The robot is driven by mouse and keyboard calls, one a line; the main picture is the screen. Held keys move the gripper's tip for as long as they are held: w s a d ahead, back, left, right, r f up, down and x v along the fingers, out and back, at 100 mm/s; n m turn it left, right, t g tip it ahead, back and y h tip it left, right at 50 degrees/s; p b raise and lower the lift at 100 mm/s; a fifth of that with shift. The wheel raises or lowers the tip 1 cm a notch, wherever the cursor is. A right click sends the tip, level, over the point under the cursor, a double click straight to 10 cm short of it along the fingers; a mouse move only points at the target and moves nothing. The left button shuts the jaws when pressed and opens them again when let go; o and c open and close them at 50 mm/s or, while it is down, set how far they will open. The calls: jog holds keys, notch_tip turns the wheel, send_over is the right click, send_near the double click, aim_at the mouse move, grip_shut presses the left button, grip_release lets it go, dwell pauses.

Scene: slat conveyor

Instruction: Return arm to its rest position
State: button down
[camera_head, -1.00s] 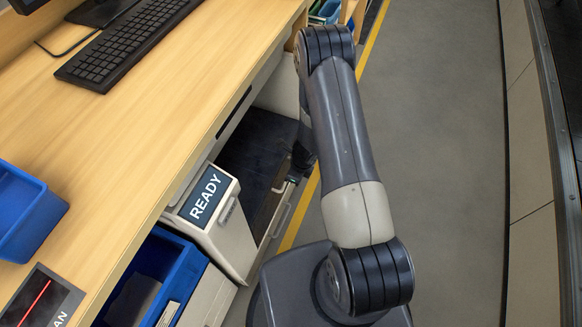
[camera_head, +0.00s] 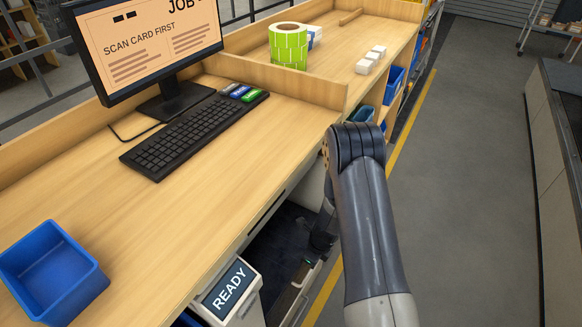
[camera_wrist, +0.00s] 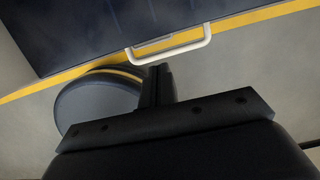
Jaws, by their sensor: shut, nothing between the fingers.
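My arm (camera_head: 367,225) reaches down the right side of the workbench in the head view, over the floor beside it. My gripper (camera_wrist: 157,85) shows in the wrist view with its dark fingers together and nothing between them. In the head view the wrist end is partly hidden behind the arm link, close to an open drawer (camera_head: 300,285) under the bench. In the wrist view the fingertips are near a white drawer handle (camera_wrist: 170,48); I cannot tell the gap between them.
The workbench (camera_head: 230,190) holds a blue bin (camera_head: 50,270), a keyboard (camera_head: 190,135), a monitor (camera_head: 145,45), a green label roll (camera_head: 288,48) and small white boxes (camera_head: 367,62). Grey floor (camera_head: 455,190) lies clear at right, before a long counter (camera_head: 560,190).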

notch_tip(320, 180, down, 9)
jog(key=s+d+b, duration=0.1)
jog(key=d+b, duration=0.1)
jog(key=b, duration=0.3)
jog(key=shift+s+r+b, duration=0.15)
jog(key=shift+s+b, duration=0.15)
jog(key=shift+b, duration=0.1)
jog(key=shift+d, duration=0.1)
